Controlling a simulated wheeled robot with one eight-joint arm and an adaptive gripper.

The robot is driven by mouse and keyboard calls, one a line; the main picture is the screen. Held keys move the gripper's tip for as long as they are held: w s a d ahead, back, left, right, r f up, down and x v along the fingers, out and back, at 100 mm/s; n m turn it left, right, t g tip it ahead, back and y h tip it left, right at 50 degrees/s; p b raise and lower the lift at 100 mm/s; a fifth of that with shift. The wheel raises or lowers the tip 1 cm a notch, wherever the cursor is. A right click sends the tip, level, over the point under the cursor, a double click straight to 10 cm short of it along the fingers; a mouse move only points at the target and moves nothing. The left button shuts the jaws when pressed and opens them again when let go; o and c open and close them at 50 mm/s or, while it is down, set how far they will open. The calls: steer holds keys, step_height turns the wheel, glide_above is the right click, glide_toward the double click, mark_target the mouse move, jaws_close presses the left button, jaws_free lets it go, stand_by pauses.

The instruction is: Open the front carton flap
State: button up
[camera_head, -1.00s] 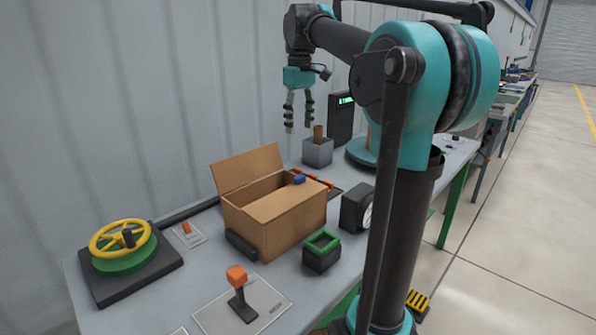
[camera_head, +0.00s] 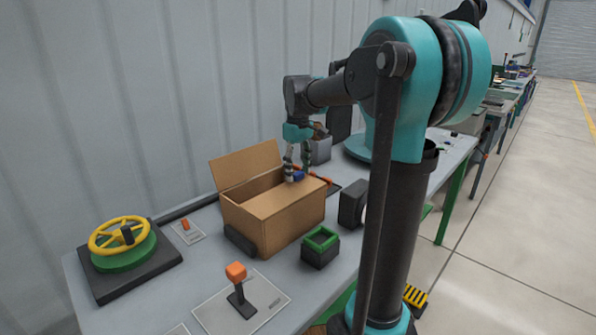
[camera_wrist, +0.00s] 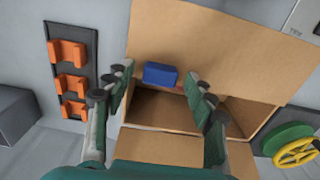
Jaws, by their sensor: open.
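The brown cardboard carton (camera_head: 277,228) stands on the bench. One flap (camera_head: 246,166) stands raised on its left side; another flap (camera_head: 285,200) lies flat across part of the top. I cannot tell whether the fingers touch the block.
A yellow handwheel (camera_head: 120,237) stands at the left. An orange-knobbed lever (camera_head: 237,273) and a green-rimmed box (camera_head: 320,247) stand in front. A dark rack with orange hooks (camera_wrist: 70,75) lies beside the carton. A grey holder (camera_head: 319,149) stands behind.

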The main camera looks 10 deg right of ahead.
steer(key=shift+f, duration=0.2)
jaws_close()
stand_by(0.3)
